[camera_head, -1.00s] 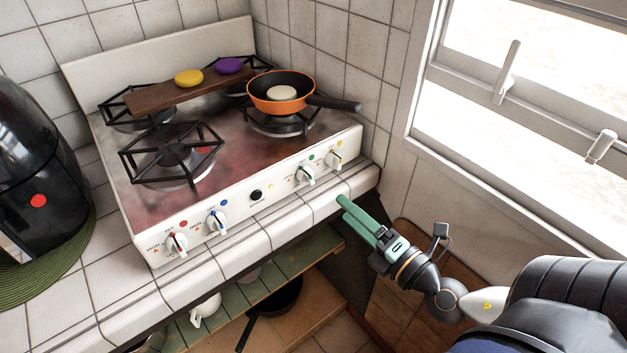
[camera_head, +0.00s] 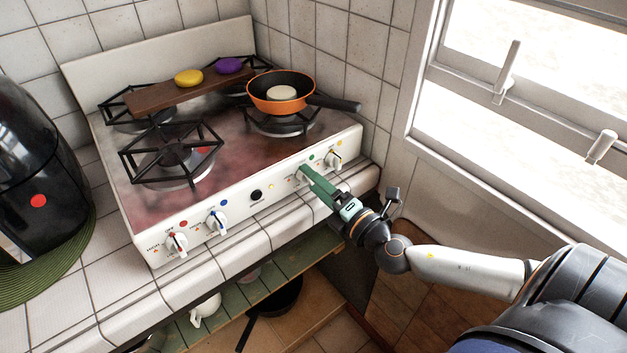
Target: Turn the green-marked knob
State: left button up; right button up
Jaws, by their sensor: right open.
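The stove (camera_head: 145,235) has a white front panel with several knobs, each under a coloured dot. The green-marked knob (camera_head: 299,177) is on the right part of the panel, left of the yellow-marked knob (camera_head: 334,159). My right gripper (camera_head: 308,174) has its green fingers right at the green-marked knob and covers much of it. Its jaws are open; whether the fingers touch the knob or lie around it cannot be told. My left gripper is not in view.
The tiled counter edge (camera_head: 240,243) runs below the panel. A window (camera_head: 480,130) is at right.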

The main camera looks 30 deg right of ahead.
jog(key=shift+w, duration=0.45)
jog(key=shift+c, duration=0.3)
grip_shut()
